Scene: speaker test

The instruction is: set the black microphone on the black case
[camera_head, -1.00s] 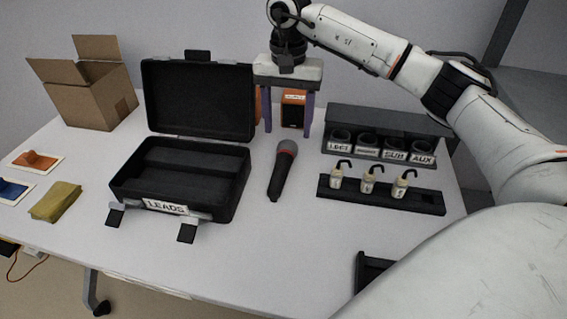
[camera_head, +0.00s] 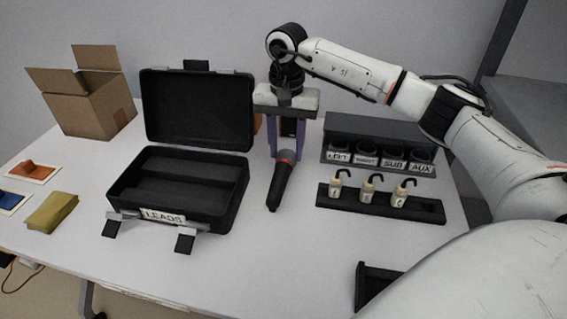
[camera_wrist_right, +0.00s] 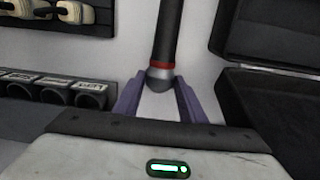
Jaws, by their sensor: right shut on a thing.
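The black microphone (camera_head: 279,188) lies on the table just right of the case, its head toward the back wall and its handle toward me. A red ring shows below its head. My right gripper (camera_head: 285,153) points down and is shut on the microphone's head end. In the right wrist view, its purple fingers (camera_wrist_right: 159,88) stand on either side of the head of the microphone (camera_wrist_right: 166,40). The black case (camera_head: 222,208) stands open with its lid up and a LEADS label in front. Part of it shows in the right wrist view (camera_wrist_right: 262,115). My left gripper is out of view.
Right of the microphone are a labelled black holder (camera_head: 375,130) with round openings and a black rack (camera_head: 330,201) with several small hooked, cream-coloured pieces. A cardboard box (camera_head: 90,105) and a yellow cloth (camera_head: 52,210) are at left. The front middle of the table is clear.

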